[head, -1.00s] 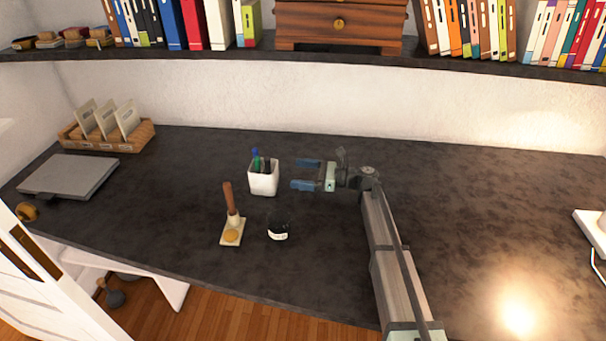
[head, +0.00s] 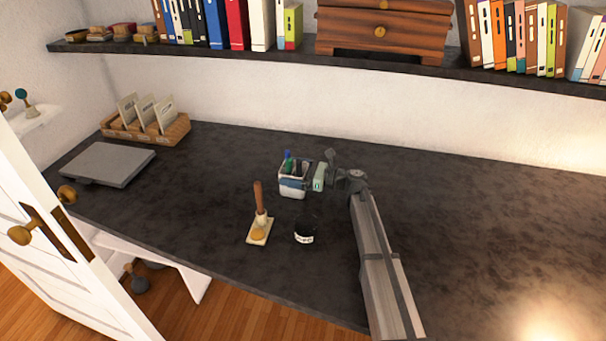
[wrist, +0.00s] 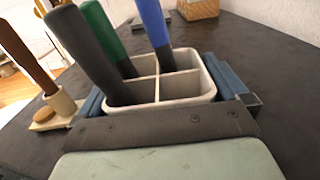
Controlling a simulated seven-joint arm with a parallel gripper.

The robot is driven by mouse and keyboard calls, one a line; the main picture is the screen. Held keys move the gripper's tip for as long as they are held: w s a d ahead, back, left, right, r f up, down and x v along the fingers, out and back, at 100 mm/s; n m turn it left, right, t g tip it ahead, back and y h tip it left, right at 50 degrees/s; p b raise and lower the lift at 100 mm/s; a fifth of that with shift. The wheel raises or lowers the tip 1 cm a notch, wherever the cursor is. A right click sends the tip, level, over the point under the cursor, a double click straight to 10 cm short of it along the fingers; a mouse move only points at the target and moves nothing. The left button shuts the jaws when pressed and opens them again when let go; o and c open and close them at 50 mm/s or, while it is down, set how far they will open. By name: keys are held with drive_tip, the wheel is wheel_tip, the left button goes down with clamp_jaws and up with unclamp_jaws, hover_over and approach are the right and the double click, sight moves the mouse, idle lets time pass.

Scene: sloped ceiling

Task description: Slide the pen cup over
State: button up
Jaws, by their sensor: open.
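The white pen cup (head: 293,188) stands upright on the dark desk, left of my arm in the head view. It holds a few pens, one blue and one green among them. In the wrist view the divided cup (wrist: 172,103) sits between the blue fingers of my gripper (wrist: 172,95), with one finger along each side. My gripper (head: 297,182) is open around the cup in the head view. I cannot tell whether the fingers touch its walls.
A stamp with a wooden handle (head: 260,205) on a small base and a dark jar (head: 304,232) stand in front of the cup. A grey laptop-like slab (head: 108,165) and a wooden card holder (head: 172,133) lie left. The desk behind and right (head: 480,215) is clear.

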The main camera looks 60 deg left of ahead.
drive_tip(key=shift+s+a, duration=0.25)
drive_tip(key=shift+s, duration=0.05)
drive_tip(key=shift+c, duration=0.5)
drive_tip(key=c, duration=0.8)
drive_tip(key=shift+w, duration=0.1)
drive_tip(key=shift+w+a, duration=5.1)
drive_tip(key=shift+w, duration=0.25)
drive_tip(key=o, duration=0.9)
